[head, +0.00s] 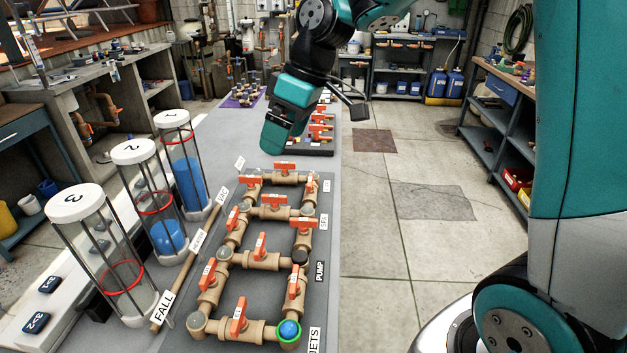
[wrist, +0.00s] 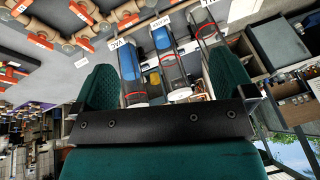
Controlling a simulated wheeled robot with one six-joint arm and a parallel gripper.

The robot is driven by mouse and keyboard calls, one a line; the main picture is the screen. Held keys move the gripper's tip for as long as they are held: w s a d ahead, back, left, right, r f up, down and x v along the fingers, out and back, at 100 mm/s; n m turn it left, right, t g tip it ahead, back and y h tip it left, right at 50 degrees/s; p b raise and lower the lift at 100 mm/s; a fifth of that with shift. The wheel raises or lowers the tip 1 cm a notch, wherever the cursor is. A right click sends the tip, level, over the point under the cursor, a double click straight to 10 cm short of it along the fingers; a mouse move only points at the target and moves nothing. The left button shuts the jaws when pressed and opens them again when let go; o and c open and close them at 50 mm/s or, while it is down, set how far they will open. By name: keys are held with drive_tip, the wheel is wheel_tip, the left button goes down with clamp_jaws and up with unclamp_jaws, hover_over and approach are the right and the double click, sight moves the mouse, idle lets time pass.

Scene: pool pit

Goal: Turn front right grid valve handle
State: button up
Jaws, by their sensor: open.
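The tan pipe grid (head: 262,262) lies on the grey bench, with several orange valve handles. The handle on its right side nearest the front (head: 293,282) lies roughly along its pipe, just left of the PUMP label. Another orange handle (head: 239,316) is on the front run. My gripper (head: 275,140) hangs above the bench beyond the grid's far end, apart from every handle. In the wrist view its two green fingers (wrist: 165,85) are spread with nothing held between them. Part of the grid with orange handles (wrist: 75,35) shows at that view's upper left.
Three clear tubes with white caps (head: 135,152) stand left of the grid. A blue ball with a green ring (head: 289,330) sits at the grid's front right corner. More orange valves (head: 320,127) stand behind my gripper. The floor (head: 385,255) right of the bench is clear.

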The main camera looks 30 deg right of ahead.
drive_tip(key=w+d+f, duration=0.5)
drive_tip(key=w+d, duration=0.6)
drive_tip(key=n+t+b, duration=0.1)
drive_tip(key=n, duration=0.1)
approach(311, 179)
drive_tip(key=shift+h, duration=0.3)
drive_tip(key=p+x, duration=0.1)
drive_tip(key=x, duration=0.2)
drive_tip(key=p+x, duration=0.1)
drive_tip(key=x, duration=0.2)
drive_tip(key=p+x, duration=0.2)
drive_tip(key=x, duration=0.1)
drive_tip(key=shift+w+a+f, duration=0.1)
drive_tip(key=shift+a+f, duration=0.05)
drive_tip(key=shift+a, duration=0.2)
drive_tip(key=c, duration=0.9)
